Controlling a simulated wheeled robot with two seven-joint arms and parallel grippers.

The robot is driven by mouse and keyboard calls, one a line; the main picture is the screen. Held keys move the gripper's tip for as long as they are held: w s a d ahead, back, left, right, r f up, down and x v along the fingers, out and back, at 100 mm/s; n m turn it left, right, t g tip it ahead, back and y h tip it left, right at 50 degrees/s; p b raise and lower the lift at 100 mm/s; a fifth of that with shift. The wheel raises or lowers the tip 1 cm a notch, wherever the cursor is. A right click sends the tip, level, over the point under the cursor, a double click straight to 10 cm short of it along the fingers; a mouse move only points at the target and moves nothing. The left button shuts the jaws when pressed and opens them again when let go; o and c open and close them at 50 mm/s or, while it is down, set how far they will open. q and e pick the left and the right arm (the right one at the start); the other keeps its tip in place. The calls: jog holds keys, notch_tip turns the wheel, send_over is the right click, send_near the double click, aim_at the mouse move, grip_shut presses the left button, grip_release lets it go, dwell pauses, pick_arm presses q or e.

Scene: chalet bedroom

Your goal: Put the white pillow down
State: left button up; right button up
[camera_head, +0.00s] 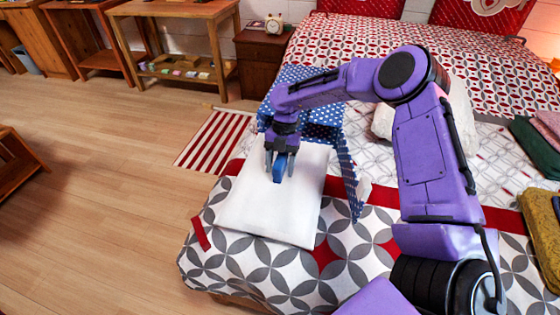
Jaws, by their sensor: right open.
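The white pillow (271,209) lies flat on the near left corner of the bed, on a grey, white and red patterned cover (280,272). My right gripper (278,176) points down over the pillow's far part, with its blue-tipped fingers open. I cannot tell whether the fingertips touch the pillow. The purple arm of this gripper comes in from the right and hides part of the bed behind it. My left gripper is not in the picture.
Another white pillow (384,122) lies farther back. Wooden floor (100,190) is clear at left.

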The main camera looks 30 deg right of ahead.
jog(key=p+v, duration=0.1)
jog(key=v, duration=1.1)
